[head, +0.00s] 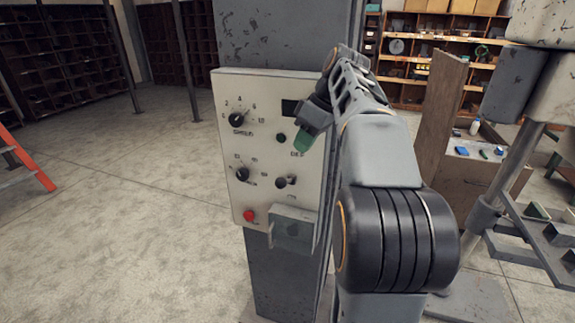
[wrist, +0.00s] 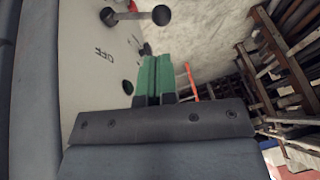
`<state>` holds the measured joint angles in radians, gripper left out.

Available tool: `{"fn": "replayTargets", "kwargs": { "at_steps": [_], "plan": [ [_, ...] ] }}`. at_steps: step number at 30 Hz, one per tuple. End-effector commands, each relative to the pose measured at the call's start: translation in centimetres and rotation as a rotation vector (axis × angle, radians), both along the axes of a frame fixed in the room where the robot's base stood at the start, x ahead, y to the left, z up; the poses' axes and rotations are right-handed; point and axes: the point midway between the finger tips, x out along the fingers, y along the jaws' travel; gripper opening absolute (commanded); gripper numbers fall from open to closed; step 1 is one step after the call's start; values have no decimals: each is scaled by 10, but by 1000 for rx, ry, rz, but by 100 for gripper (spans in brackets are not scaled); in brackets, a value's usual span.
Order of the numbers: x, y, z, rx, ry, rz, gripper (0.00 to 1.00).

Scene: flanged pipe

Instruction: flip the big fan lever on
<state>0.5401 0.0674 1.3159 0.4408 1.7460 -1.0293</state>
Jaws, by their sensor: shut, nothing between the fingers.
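A pale control panel (head: 262,165) is on a dark column. A dark lever (head: 285,182) with a round end sticks out of its lower right part; I take it as the fan lever, though no fan label is readable. In the wrist view the lever (wrist: 135,16) juts out at the top, and an "OFF" mark (wrist: 103,52) lies between it and my gripper. My gripper (head: 302,143) is just above the lever in the head view, in front of the panel. Its green fingers (wrist: 155,75) are shut together, empty and apart from the lever.
Two dark rotary knobs (head: 238,119) (head: 242,174), a round dark button (head: 281,138), a small dark display (head: 290,107) and a red button (head: 249,215) are on the panel. A grey box (head: 292,230) juts out below the lever.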

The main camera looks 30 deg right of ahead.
Motion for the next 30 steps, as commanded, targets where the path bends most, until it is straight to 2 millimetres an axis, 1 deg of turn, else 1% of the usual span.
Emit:
{"fn": "replayTargets", "kwargs": {
  "at_steps": [2,6,17,20,23,30],
  "plan": [
    [1,-6,7,6,-15,25,0],
    [1,-10,12,9,-25,48,0],
    [1,-9,11,8,-26,51,0],
    [2,-7,6,9,-26,51,0],
    [4,-2,-4,9,-25,53,0],
    [12,13,-39,10,-24,52,0]
  ]
}}
